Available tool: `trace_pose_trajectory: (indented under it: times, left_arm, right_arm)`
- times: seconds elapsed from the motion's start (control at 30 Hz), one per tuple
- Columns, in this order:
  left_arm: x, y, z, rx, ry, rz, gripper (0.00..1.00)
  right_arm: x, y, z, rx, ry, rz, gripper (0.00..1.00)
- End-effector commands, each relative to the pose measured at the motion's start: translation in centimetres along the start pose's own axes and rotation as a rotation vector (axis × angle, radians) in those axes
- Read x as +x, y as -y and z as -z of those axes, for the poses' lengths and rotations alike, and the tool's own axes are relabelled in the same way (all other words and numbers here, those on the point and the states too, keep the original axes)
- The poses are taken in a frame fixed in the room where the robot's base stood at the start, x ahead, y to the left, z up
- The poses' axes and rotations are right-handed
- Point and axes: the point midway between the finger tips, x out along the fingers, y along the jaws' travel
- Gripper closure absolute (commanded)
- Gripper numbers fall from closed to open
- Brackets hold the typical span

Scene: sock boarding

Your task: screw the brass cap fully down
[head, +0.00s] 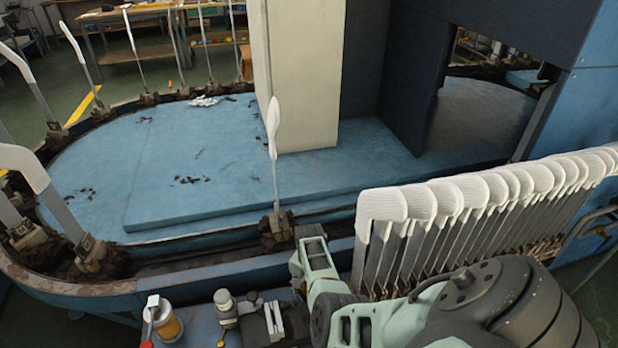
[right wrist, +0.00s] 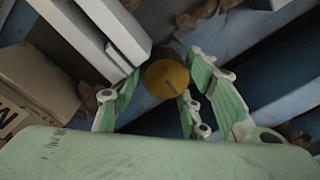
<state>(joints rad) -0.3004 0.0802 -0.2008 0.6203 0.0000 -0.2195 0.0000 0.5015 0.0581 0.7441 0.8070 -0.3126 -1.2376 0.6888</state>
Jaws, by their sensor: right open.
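The brass cap (right wrist: 166,78) shows in the right wrist view as a round, yellow-brown disc with a thin dark mark at its lower edge. My right gripper (right wrist: 163,80) is open, with its pale green fingers on either side of the cap. I see a gap on the right side; I cannot tell whether the left finger touches. The cap's seat and thread are hidden below it. In the head view my right gripper (head: 312,245) is at the blue machine's front rail, and I cannot make out the cap there. My left gripper is not in view.
A row of white-topped sock boards (head: 450,200) stands close to the right of my right arm. A single upright board (head: 273,140) stands just behind the gripper. A cardboard box (right wrist: 38,80) lies left in the wrist view.

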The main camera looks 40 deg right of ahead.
Motion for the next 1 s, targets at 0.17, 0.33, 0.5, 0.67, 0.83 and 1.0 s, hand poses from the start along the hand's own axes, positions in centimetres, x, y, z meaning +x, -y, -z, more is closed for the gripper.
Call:
trace_pose_trajectory:
  times: [0.17, 0.33, 0.5, 0.67, 0.83, 1.0]
  left_arm:
    - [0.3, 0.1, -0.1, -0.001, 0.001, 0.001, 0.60]
    - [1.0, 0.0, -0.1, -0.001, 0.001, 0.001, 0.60]
    - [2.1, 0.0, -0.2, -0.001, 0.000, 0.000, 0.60]
    - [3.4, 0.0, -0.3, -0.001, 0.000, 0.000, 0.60]
    - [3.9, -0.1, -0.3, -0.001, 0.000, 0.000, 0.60]
    - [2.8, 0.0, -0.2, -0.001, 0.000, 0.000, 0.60]
  right_arm:
    - [0.3, -0.4, -0.1, -0.051, 0.005, -0.010, 0.53]
    - [0.4, -0.2, -0.1, -0.213, 0.005, -0.006, 0.53]
    - [0.5, 0.0, 0.0, -0.429, 0.004, -0.001, 0.53]
    - [0.5, 0.1, 0.2, -0.627, 0.002, 0.001, 0.53]
    - [-0.7, 0.3, 0.3, -0.806, -0.001, 0.002, 0.53]
    - [-4.1, 0.3, 0.3, -0.800, 0.001, 0.003, 0.53]
